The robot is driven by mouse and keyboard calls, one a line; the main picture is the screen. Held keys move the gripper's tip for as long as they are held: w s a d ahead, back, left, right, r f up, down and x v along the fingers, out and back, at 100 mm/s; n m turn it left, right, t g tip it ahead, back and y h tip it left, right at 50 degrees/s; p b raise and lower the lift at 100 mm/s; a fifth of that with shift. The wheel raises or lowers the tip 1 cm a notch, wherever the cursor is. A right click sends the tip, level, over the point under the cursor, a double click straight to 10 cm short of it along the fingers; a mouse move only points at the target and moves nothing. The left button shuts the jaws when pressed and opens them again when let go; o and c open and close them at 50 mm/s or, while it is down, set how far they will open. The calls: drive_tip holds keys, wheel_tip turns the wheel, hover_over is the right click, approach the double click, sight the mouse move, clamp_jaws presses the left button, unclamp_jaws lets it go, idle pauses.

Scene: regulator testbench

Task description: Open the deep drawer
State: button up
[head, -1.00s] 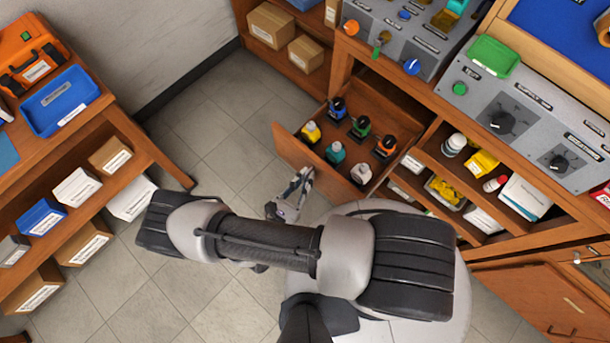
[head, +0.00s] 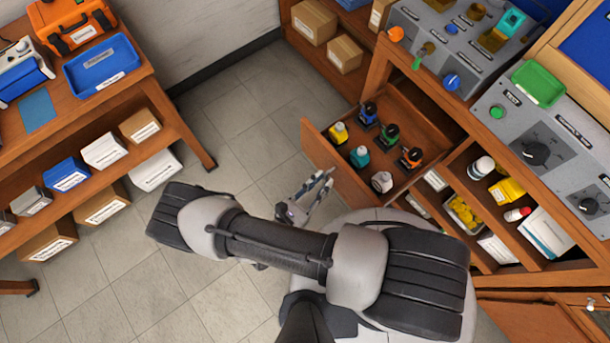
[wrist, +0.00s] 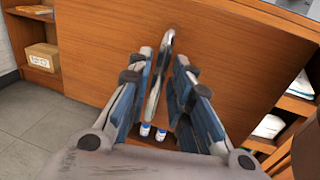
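The deep drawer (head: 340,179) is pulled well out of the wooden bench, with several small bottles inside. Its plain wooden front (wrist: 100,55) fills much of the wrist view. A metal bar handle (wrist: 158,75) stands out from that front and shows upright between my fingertips. My gripper (head: 328,180) is in front of the drawer in the head view. Its fingers (wrist: 163,62) are spread on either side of the handle with gaps visible, so it is open. The handle is too small to make out in the head view.
An open shelf with boxes (head: 344,54) stands behind the drawer. Compartments with bottles and a yellow bin (head: 463,213) lie to its right. A workbench (head: 150,85) stands at left. Tiled floor (head: 235,130) between is free.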

drive_tip(key=v, duration=0.9)
drive_tip(key=shift+s+a, duration=0.2)
drive_tip(key=shift+s, duration=0.05)
